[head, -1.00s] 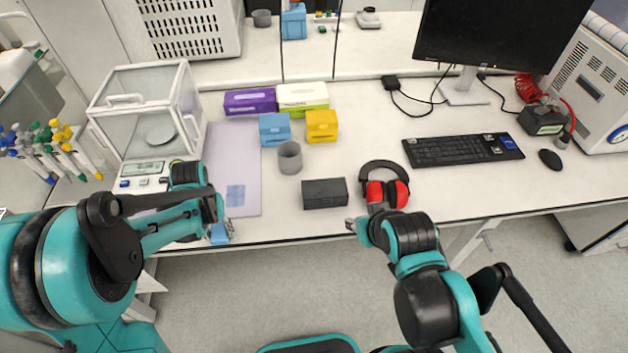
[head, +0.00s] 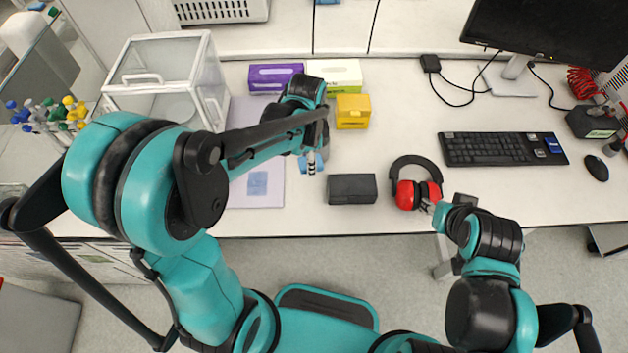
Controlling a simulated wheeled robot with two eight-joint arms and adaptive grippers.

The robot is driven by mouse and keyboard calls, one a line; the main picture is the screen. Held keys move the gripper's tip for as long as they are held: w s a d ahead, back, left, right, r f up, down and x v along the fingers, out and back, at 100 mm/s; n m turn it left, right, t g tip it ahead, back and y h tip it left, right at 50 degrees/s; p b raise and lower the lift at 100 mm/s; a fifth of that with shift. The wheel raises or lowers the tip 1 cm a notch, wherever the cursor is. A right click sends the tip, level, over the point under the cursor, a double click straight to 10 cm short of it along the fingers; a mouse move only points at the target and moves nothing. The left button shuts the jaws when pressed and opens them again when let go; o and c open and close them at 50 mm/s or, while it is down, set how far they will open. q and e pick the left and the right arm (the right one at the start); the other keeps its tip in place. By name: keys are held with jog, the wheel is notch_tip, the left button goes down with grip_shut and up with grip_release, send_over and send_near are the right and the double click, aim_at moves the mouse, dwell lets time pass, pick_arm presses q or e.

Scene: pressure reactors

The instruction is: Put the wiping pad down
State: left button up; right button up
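Whether the pad touches the bench I cannot tell.
A dark grey box (head: 352,189) sits near the front edge. A yellow box (head: 352,111), a purple box (head: 274,77) and a glass-sided balance (head: 160,75) stand behind. A keyboard (head: 500,149) is on the right. My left arm hides the grey cup and blue box.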

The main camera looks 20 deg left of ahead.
pick_arm(q)
jog(key=shift+s+d+r+m, duration=0.2)
jog(key=shift+r+m, duration=0.25)
jog(key=shift+m, duration=0.25)
jog(key=shift+d+f+m, duration=0.1)
jog(key=shift+f+m, duration=0.05)
jog(key=shift+m, duration=0.15)
jog(key=b, duration=0.2)
send_over(311, 185)
notch_tip(311, 185, down, 6)
jog(key=shift+r, duration=0.15)
jog(key=shift+f+b, duration=0.9)
jog(key=shift+f, duration=1.05)
jog(key=shift+r, duration=0.1)
jog(key=o, duration=1.2)
